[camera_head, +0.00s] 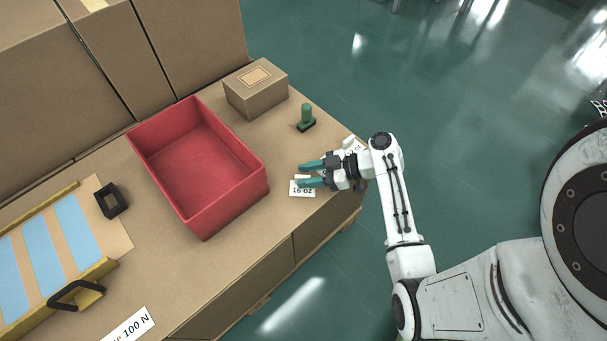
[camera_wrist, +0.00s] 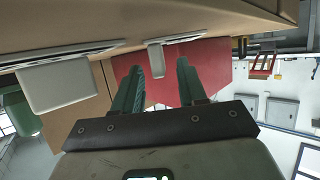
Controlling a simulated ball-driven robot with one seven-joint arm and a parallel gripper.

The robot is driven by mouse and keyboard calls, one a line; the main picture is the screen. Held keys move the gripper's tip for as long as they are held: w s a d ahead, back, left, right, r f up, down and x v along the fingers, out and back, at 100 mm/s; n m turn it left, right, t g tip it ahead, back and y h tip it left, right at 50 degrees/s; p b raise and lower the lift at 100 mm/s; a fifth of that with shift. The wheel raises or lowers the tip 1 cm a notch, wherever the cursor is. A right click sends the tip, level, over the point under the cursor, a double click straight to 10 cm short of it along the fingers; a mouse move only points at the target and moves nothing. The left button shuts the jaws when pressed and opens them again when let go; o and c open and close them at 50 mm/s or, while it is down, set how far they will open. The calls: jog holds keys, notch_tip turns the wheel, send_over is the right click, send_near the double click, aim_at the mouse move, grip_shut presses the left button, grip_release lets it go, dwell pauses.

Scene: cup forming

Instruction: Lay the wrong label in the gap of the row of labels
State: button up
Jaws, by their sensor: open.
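A white label (camera_head: 302,191) reading "16 oz" lies near the table's right edge. My gripper (camera_head: 302,174) is open just above it, teal fingers pointing left. In the wrist view, my open fingers (camera_wrist: 161,72) point toward a small white upright tab (camera_wrist: 155,60) on a flat label. A larger white tab (camera_wrist: 58,83) stands to the left. Whether the fingers touch the tab cannot be told. No clear gap in a label row shows.
A red bin (camera_head: 199,165) stands left of my gripper. A cardboard box (camera_head: 256,91) and a green-handled stamp (camera_head: 306,117) are behind. A yellow-edged fixture with blue strips (camera_head: 42,251), a black block (camera_head: 111,200) and a "100 N" label (camera_head: 130,326) lie left.

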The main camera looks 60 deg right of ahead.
jog(key=p+v, duration=0.1)
jog(key=v, duration=0.9)
jog(key=shift+s+d, duration=0.15)
jog(key=shift+s, duration=0.05)
jog(key=shift+r, duration=0.1)
